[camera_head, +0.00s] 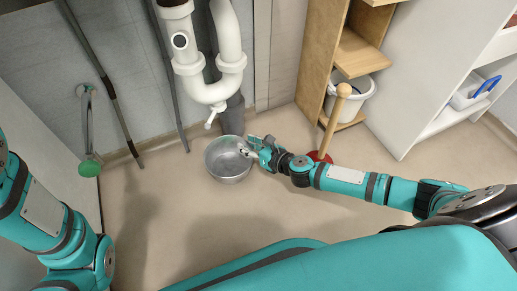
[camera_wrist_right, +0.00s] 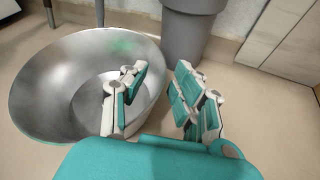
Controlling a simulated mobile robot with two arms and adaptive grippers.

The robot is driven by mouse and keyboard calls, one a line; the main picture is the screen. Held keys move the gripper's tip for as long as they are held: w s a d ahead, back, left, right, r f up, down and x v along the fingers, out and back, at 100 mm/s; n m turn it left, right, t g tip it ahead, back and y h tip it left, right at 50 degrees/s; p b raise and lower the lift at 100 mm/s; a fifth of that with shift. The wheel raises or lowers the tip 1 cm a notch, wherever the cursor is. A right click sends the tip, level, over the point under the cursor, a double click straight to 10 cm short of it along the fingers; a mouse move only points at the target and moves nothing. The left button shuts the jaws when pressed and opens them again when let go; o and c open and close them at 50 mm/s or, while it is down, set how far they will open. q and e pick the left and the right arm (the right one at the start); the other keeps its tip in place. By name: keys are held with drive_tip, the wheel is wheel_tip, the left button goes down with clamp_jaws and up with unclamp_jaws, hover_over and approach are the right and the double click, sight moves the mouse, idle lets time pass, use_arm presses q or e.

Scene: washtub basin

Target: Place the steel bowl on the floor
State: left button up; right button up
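The steel bowl (camera_head: 222,163) sits upright and looks to rest on the beige floor (camera_head: 190,225), below the white drain pipe. My right gripper (camera_head: 251,149) is at its right rim. In the right wrist view the bowl (camera_wrist_right: 50,85) fills the left side and appears empty. There my right gripper (camera_wrist_right: 158,82) is open, with a clear gap between its fingers. One finger shows over the inside of the bowl and the other outside it, with the rim between them. My left arm shows at the left edge, but its gripper is out of view.
The white drain pipe (camera_head: 210,92) hangs above and behind the bowl. A plunger (camera_head: 336,118) stands to the right, close to my right arm, before a wooden shelf (camera_head: 322,50) with a white bucket (camera_head: 352,100). The floor in front of the bowl is clear.

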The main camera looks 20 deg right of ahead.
drive_tip(key=p+v, duration=0.4)
drive_tip(key=v, duration=0.7)
drive_tip(key=shift+s+r, duration=0.15)
drive_tip(key=shift+s, duration=0.2)
